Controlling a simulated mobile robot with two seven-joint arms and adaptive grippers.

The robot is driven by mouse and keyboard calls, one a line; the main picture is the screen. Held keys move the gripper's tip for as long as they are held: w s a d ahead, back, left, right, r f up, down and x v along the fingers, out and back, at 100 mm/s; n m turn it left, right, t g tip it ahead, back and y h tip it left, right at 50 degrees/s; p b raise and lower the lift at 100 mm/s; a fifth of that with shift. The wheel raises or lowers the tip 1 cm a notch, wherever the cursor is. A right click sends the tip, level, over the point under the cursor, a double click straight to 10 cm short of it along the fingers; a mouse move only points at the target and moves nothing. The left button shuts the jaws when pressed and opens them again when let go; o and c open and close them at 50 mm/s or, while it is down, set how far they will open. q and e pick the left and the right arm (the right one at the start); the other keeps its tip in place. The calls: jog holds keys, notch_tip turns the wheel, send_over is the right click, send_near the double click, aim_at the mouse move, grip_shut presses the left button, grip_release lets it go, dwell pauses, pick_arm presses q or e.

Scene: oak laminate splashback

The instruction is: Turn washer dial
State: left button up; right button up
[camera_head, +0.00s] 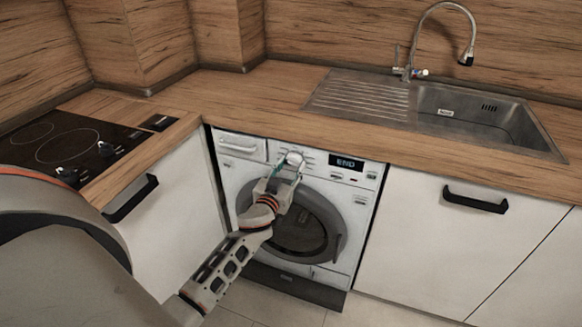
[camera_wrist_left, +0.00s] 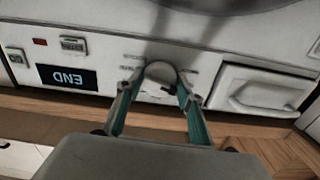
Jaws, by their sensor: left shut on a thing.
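The white washer (camera_head: 351,190) stands under the worktop, with a panel display reading END (camera_head: 346,162). Its round dial (camera_head: 294,157) is left of the display in the head view. My left gripper (camera_head: 286,167) reaches the panel from below left and is shut on the dial. In the left wrist view, the two fingers (camera_wrist_left: 159,92) are on either side of the dial (camera_wrist_left: 160,70), and the display looks upside down. My right gripper is in neither view.
The washer's round door (camera_head: 305,228) is closed, just below the dial behind my left arm. The detergent drawer (camera_head: 240,146) is shut, left of the dial. The wooden worktop (camera_head: 250,105) overhangs the panel. A cabinet with a black handle (camera_head: 475,198) stands at right.

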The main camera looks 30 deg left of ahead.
pick_arm(q)
jog(key=m, duration=0.3)
jog(key=shift+m, duration=0.4)
jog(key=m, duration=0.3)
jog(key=shift+a+r+m, duration=0.1)
jog(key=shift+m, duration=0.2)
jog(key=m, duration=0.4)
jog(key=shift+m, duration=2.1)
jog(key=o, duration=1.1)
